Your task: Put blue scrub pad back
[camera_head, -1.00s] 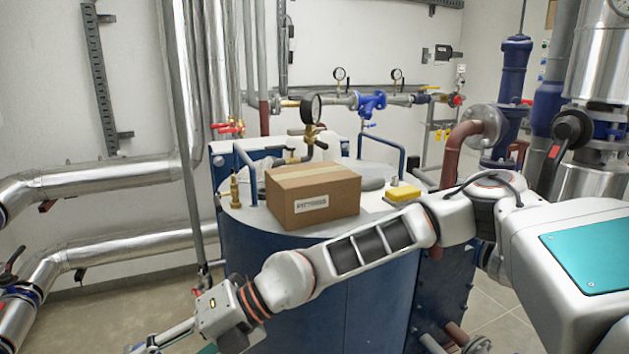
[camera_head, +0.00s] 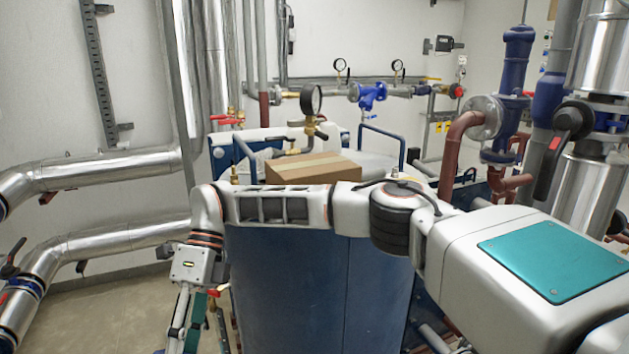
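No blue scrub pad can be made out for certain. My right arm comes in from the right and reaches across the front of the blue tank (camera_head: 290,300). My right gripper (camera_head: 190,335) hangs at the lower left, pointing down, left of the tank. Its fingertips run to the bottom edge of the view. Teal-green strips show along its fingers; I cannot tell whether they are finger parts or something held. My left gripper is not in view.
A cardboard box (camera_head: 312,167) sits on the tank top, its lower part hidden by my arm. A pressure gauge (camera_head: 311,99) stands behind it. Silver insulated pipes (camera_head: 110,240) run along the left wall. A red-brown pipe (camera_head: 455,150) rises at the right.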

